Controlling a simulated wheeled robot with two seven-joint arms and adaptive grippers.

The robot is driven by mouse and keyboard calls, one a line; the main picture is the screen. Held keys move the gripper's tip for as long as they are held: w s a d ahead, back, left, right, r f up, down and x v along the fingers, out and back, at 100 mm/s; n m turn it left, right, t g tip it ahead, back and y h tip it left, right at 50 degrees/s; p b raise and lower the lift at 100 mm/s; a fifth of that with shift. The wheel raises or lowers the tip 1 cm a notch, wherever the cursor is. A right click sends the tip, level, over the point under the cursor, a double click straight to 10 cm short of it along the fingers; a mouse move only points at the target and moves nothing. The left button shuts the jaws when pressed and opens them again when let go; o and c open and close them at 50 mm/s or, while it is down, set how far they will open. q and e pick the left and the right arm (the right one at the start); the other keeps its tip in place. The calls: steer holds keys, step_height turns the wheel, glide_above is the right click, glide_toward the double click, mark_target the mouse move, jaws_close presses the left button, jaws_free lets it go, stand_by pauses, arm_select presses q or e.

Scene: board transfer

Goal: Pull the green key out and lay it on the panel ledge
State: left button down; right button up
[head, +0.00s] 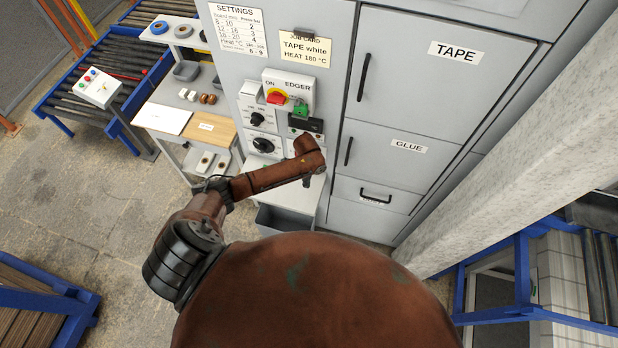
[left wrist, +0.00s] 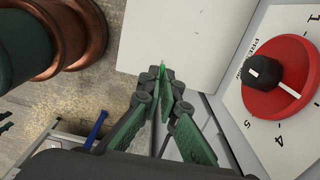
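The green key (head: 301,109) is in the black lock block (head: 306,125) on the grey panel, below the red switch, in the head view. My left gripper (head: 306,182) hangs below the end of my left arm, lower than the key and apart from it; it is small and dark there. In the left wrist view its fingers (left wrist: 161,76) come together at the tips, with only a thin sliver of green at the end and no object clearly between them. The white panel ledge (head: 296,194) lies below the gripper; a pale flat surface also shows beyond the fingertips. My right gripper is not seen.
A red dial (left wrist: 284,88) with a black knob stands right of the fingers in the left wrist view. Black knobs (head: 263,145) sit on the panel. A grey bin (head: 280,220) is under the ledge. Grey cabinets (head: 400,100) are to the right, a shelf cart to the left.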

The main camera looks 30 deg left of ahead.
arm_select(q)
steer(key=shift+w+d, duration=0.1)
steer(key=shift+d, duration=0.05)
steer(key=shift+f+b, duration=0.35)
steer(key=shift+f, duration=0.1)
steer(key=shift+f+b, duration=2)
steer(key=shift+f, duration=1.1)
steer(key=c, duration=2.6)
jaws_free()
steer(key=shift+c, duration=0.2)
steer(key=o, duration=0.6)
steer(key=shift+c, duration=0.2)
steer(key=shift+r, duration=0.1)
step_height(320, 180, up, 12)
steer(key=shift+f, duration=0.1)
